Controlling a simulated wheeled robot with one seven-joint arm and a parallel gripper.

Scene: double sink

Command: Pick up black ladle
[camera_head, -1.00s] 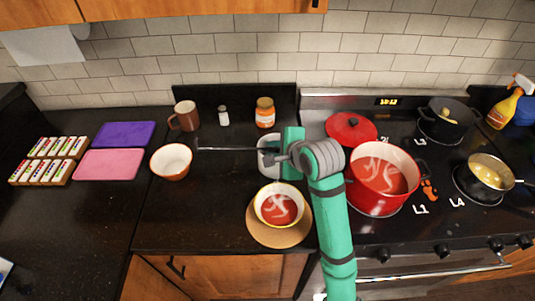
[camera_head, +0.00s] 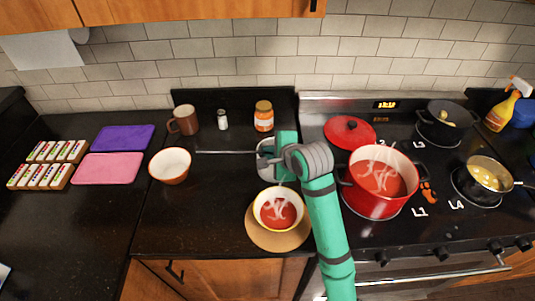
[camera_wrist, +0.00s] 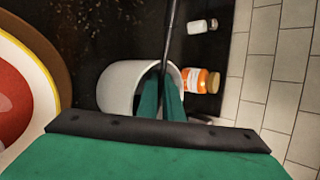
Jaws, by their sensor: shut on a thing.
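The black ladle shows as a long thin dark handle (camera_head: 225,152) reaching left from my gripper in the head view. In the wrist view its handle (camera_wrist: 171,28) runs from the top edge down to my fingertips. The ladle's bowl end is hidden. My gripper (camera_head: 284,147) is shut on the handle; its two green fingers (camera_wrist: 162,95) are close together in the wrist view. They are at the mouth of a white round container (camera_wrist: 116,86), which also shows behind the gripper in the head view (camera_head: 264,162). Whether the ladle's end is inside it I cannot tell.
A bowl of red soup (camera_head: 279,209) on a wooden board is just in front of the gripper. A jar (camera_head: 263,117) and a shaker (camera_head: 222,120) stand behind. A red pot (camera_head: 380,195) is on the stove at right. A white bowl (camera_head: 171,162) is left.

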